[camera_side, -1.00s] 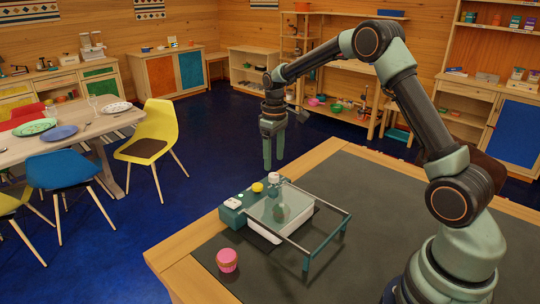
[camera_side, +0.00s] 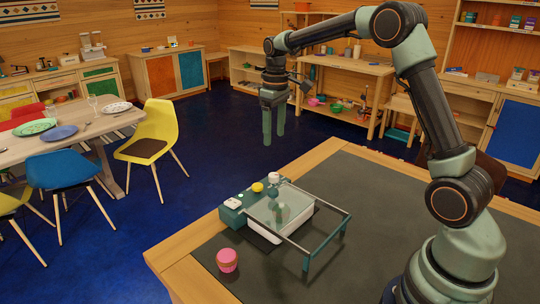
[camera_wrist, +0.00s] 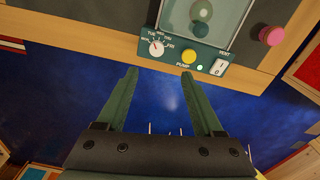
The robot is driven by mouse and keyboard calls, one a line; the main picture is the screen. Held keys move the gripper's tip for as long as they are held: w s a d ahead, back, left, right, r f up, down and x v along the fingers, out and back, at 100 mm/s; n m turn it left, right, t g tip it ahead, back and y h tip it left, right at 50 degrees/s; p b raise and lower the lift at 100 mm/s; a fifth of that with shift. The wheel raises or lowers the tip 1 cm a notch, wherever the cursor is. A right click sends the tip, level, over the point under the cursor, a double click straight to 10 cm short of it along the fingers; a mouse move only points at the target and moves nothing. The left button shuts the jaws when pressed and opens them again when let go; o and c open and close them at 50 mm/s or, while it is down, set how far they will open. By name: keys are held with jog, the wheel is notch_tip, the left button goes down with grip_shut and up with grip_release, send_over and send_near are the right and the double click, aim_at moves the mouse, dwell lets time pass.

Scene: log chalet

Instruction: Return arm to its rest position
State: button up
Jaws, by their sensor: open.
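My gripper (camera_side: 274,124) hangs fingers down in the side view, raised above and beyond the far edge of the work table, with my arm arched up from its base at right. Its two green fingers are apart with nothing between them. In the wrist view my gripper (camera_wrist: 160,78) also shows open and empty, with blue floor behind the fingers.
A teal device (camera_side: 232,212) with a yellow button, a clear-topped tray and a frame stands on the work table (camera_side: 400,190). Its labelled panel (camera_wrist: 210,55) shows in the wrist view. The table's right part is bare.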

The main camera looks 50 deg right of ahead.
jog(key=s+a+r+t, duration=0.3)
jog(key=s+a+r, duration=0.45)
jog(key=s, duration=0.25)
jog(key=s+a+f+m+t, duration=0.1)
jog(key=s+a+t, duration=0.1)
jog(key=s, duration=0.7)
jog(key=shift+s+a+f+m, duration=0.3)
jog(key=shift+a+m, duration=0.1)
jog(key=shift+a, duration=0.05)
